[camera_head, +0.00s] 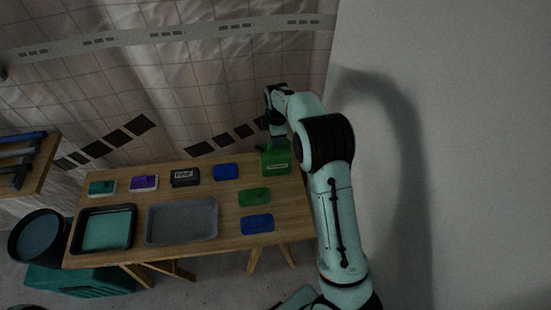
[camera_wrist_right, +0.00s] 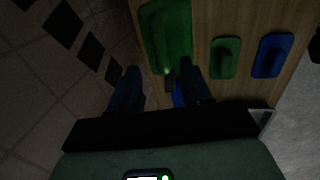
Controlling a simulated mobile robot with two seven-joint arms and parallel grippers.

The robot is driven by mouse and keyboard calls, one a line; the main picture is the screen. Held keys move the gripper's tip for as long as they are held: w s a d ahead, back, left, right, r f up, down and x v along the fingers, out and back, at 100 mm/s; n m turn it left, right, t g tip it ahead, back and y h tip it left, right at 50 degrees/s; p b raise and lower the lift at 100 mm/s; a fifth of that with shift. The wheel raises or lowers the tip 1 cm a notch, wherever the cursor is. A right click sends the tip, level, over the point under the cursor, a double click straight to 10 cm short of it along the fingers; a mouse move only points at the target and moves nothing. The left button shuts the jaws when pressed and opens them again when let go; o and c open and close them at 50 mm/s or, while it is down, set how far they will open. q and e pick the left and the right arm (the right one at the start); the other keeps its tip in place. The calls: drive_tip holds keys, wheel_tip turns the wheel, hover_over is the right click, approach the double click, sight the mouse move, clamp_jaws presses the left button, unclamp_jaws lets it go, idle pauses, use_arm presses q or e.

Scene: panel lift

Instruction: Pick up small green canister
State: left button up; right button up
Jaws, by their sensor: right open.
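The small green canister (camera_head: 276,161) stands at the right end of the wooden table, near its back edge. It also shows in the right wrist view (camera_wrist_right: 166,28), just beyond the fingertips, with a small dark part at its lower end. My right gripper (camera_head: 277,132) is above the canister in the head view. In the right wrist view its two fingers (camera_wrist_right: 160,70) are spread apart, with nothing visibly clamped between them. Contact with the canister cannot be told. My left gripper is not in view.
A blue item (camera_head: 226,172) lies left of the canister; a green block (camera_head: 254,197) and a blue block (camera_head: 257,224) lie in front. A grey tray (camera_head: 182,240) and a dark tray (camera_head: 77,249) are further left. A wall stands close behind the table.

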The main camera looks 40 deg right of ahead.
sight(273, 155)
drive_tip(key=f, duration=0.5)
drive_tip(key=shift+w+d+f, duration=0.1)
drive_tip(key=shift+w+d, duration=0.1)
drive_tip(key=shift+w, duration=0.15)
clamp_jaws()
